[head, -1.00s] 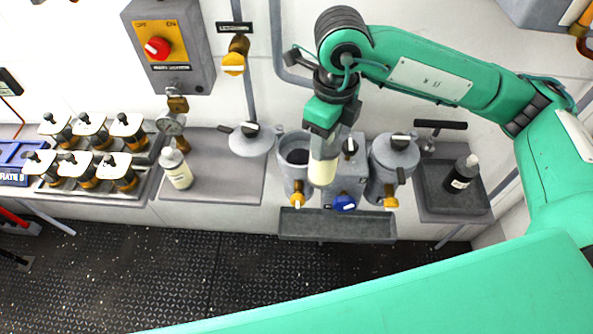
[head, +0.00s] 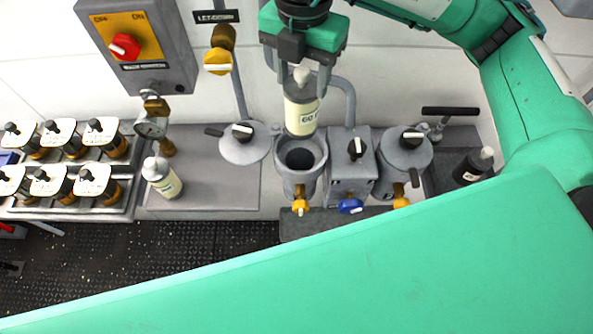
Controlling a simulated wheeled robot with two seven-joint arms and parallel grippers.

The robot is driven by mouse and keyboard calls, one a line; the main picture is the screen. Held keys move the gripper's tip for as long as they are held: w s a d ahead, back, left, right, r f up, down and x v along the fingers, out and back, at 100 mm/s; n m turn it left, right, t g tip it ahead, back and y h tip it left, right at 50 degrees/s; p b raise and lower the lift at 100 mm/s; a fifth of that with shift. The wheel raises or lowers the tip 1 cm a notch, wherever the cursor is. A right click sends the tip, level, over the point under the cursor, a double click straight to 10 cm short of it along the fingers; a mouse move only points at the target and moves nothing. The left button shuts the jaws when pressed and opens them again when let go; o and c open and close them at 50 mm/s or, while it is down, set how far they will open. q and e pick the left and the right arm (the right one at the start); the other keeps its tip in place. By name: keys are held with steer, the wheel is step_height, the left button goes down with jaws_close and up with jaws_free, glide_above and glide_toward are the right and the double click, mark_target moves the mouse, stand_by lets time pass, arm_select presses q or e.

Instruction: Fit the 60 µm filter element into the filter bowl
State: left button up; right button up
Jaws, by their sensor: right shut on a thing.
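My right gripper (head: 301,72) comes down from above and is shut on the top knob of the filter element (head: 301,116). The bowl's inside is partly visible. My left gripper is not in view.
A grey lid (head: 228,152) lies left of the bowl. A second cream element (head: 165,182) stands on the grey counter (head: 217,190). A closed housing (head: 405,158) is on the right, with a dark element (head: 470,168) beyond it.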

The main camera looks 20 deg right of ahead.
mark_target(301, 131)
steer(key=shift+f+m, duration=0.15)
steer(key=shift+m, duration=0.15)
step_height(301, 131, down, 14)
steer(key=shift+r+p, duration=0.1)
steer(key=shift+p, duration=0.75)
step_height(301, 131, down, 6)
steer(key=shift+r+p, duration=0.2)
steer(key=shift+p, duration=0.3)
